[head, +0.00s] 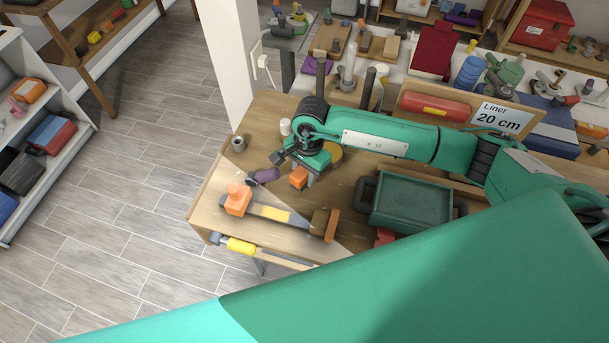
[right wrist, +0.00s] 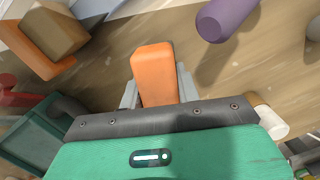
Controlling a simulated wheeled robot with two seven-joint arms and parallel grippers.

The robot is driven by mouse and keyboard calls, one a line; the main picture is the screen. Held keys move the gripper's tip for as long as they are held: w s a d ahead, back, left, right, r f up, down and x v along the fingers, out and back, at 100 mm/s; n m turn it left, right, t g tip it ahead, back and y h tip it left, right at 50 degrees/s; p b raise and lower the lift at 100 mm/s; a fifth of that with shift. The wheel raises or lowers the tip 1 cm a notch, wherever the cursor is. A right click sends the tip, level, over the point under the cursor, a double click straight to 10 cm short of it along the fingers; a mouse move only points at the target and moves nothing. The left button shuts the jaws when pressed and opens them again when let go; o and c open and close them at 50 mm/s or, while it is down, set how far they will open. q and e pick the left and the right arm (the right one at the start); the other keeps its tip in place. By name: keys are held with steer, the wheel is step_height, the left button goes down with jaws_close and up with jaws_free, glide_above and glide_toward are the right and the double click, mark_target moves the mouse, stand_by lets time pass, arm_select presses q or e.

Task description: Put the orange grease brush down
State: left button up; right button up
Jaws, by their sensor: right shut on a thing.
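My right gripper (head: 306,172) is over the wooden rack top, shut on the orange grease brush (head: 298,178). In the right wrist view the brush's orange block (right wrist: 154,68) sits between the two grey fingers (right wrist: 158,95). Only this orange part shows; the rest of the brush is hidden by the gripper. The brush appears close above the wooden surface, but I cannot tell whether it touches. My left gripper is not in view.
A purple cylinder (head: 264,175) lies left of the brush. A green tray (head: 412,200) stands right. A white cylinder (head: 285,127) and a grey cup (head: 238,144) stand behind. Bare wood shows between them.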

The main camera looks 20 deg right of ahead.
mark_target(305, 180)
step_height(305, 180, down, 2)
steer(key=shift+f+p, duration=0.2)
steer(key=shift+p, duration=0.15)
steer(key=shift+f, duration=0.25)
steer(key=shift+f, duration=0.2)
steer(key=o, duration=0.9)
steer(key=shift+o, duration=0.2)
steer(key=shift+r, duration=0.15)
